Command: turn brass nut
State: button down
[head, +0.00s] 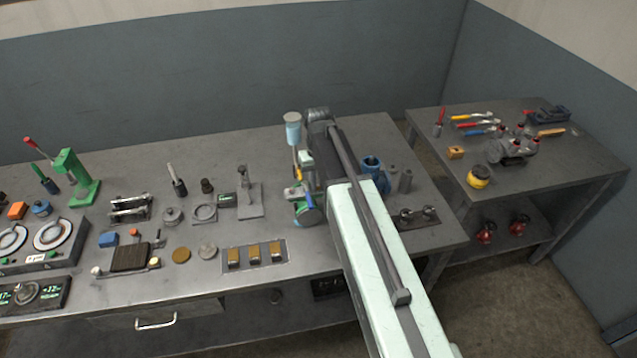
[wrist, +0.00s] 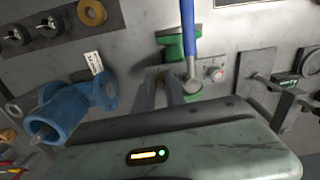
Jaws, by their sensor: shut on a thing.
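In the wrist view, my gripper (wrist: 160,88) has its two dark fingers close together beside a green fixture (wrist: 172,44). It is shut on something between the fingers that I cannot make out. A blue handle (wrist: 188,30) with a silver end stands just right of the fingers; I cannot tell whether it touches them. No brass nut is clearly recognisable. In the head view my arm hides most of the grip area, and green and blue parts (head: 309,214) show left of the wrist.
A blue flanged pipe (wrist: 62,112) is left of the gripper in the wrist view. Left of my arm in the head view are a plate with three brass blocks (head: 283,263) and a grey stand (head: 249,205). A side table (head: 590,160) holds tools.

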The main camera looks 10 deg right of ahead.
jog(key=m, duration=0.7)
jog(key=shift+a, duration=0.15)
dwell(0.4)
jog(key=c, duration=1.4)
grip_release()
